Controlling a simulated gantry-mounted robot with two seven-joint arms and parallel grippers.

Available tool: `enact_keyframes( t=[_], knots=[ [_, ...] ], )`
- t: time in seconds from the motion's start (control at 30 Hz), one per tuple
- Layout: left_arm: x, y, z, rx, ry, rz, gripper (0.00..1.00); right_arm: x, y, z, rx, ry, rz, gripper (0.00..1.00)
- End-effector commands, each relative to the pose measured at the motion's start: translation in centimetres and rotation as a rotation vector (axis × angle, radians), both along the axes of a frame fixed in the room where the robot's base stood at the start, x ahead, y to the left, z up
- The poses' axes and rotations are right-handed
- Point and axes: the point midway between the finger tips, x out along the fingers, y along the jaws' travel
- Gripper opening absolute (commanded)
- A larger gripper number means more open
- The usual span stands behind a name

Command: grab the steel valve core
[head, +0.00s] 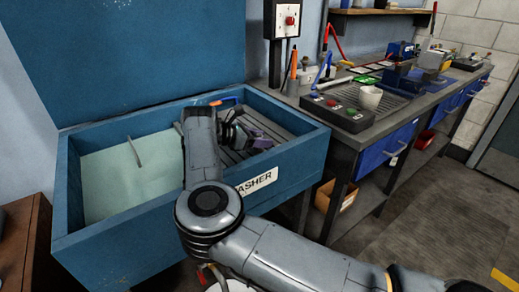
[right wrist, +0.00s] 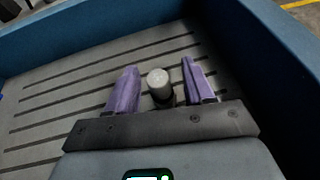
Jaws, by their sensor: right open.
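The steel valve core (right wrist: 158,84) shows in the right wrist view as a short grey cylinder with a pale round top and a darker lower part. It is between the two purple fingers of my right gripper (right wrist: 160,80), with a gap on each side. The gripper is open and low over the slatted grey shelf (right wrist: 60,115) of the washer. In the head view my right gripper (head: 258,136) is inside the right part of the washer, and I cannot make out the valve core there. My left gripper is not in view.
The blue parts washer (head: 290,150) has raised walls around the shelf and a pale basin (head: 115,180) on the left. A workbench (head: 395,115) to the right carries a white cup (head: 370,98), a button box (head: 338,112) and tools.

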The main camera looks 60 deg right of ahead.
Motion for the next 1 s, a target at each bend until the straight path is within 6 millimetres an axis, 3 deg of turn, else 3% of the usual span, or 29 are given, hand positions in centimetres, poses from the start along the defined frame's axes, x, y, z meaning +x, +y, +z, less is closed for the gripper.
enact_keyframes(
  t=[0.17, 0.43, 0.8, 1.0],
  knots=[
    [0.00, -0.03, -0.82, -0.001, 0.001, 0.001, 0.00, -0.82, -1.28, -0.67, 0.000, 0.001, -0.002, 0.52],
    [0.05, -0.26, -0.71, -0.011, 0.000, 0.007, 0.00, -0.87, -1.42, -0.60, 0.001, 0.000, 0.000, 0.52],
    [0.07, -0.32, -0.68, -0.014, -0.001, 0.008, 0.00, -0.86, -1.40, -0.60, 0.001, 0.000, 0.000, 0.00],
    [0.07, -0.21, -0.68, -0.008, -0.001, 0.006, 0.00, -0.85, -1.39, -0.57, 0.000, 0.000, 0.000, 0.00]
  ],
)
